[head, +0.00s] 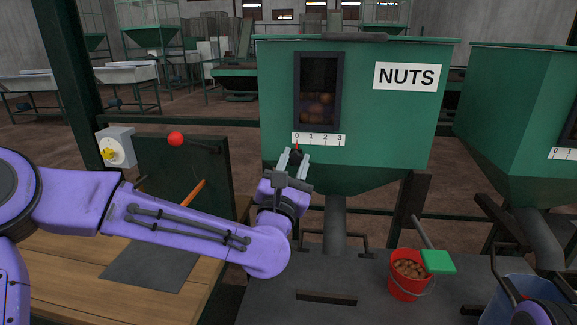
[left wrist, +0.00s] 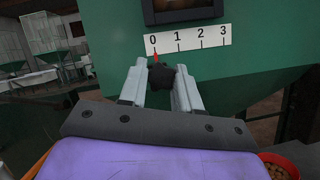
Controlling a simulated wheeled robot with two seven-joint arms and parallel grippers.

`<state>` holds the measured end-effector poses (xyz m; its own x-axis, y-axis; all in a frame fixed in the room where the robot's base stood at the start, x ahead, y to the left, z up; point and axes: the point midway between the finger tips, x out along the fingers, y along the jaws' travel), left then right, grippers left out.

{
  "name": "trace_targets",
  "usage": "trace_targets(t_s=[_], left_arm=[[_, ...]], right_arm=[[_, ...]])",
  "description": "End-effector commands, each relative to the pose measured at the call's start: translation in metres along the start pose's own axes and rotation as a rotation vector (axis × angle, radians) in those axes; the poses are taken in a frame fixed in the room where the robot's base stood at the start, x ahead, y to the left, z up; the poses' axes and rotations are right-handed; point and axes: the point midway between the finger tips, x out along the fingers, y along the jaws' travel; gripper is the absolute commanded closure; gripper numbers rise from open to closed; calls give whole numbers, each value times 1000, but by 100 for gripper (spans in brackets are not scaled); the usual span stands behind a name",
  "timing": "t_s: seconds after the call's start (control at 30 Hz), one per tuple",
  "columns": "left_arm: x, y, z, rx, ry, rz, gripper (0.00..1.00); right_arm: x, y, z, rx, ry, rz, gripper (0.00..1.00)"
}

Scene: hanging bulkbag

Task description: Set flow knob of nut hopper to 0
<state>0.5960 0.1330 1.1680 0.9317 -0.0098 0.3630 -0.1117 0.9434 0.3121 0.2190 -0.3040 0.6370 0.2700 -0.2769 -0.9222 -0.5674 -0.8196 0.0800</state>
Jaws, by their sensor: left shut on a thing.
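The green nut hopper (head: 400,125) carries a NUTS label and a dark window with nuts behind it. Below the window is a white scale strip (head: 318,139) marked 0 to 3, also in the left wrist view (left wrist: 190,41). Under its 0 end sits the black flow knob (left wrist: 160,76) with a red pointer (left wrist: 156,57). The pointer points up at about the 0 mark. My left gripper (head: 297,158) is shut on the knob, one finger on each side, as the left wrist view (left wrist: 161,77) shows. The fingers partly hide the knob. My right gripper is not in view.
A red bucket of nuts (head: 407,285) with a green scoop (head: 438,262) stands on the dark platform below. A blue bucket (head: 522,291) is at the lower right. A second green hopper (head: 515,110) stands to the right. A wooden table (head: 65,285) is at the left.

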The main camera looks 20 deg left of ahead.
Motion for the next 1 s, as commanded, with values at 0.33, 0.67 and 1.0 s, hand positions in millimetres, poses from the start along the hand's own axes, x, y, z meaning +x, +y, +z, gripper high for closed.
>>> trace_targets(t_s=[0.33,0.67,1.0], left_arm=[[0,2,0,1,0,4,42],[-20,0,-3,-1,0,1,42],[-94,2,-3,-1,-1,4,42]], right_arm=[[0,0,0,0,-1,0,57],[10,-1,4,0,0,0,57],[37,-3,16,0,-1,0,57]])
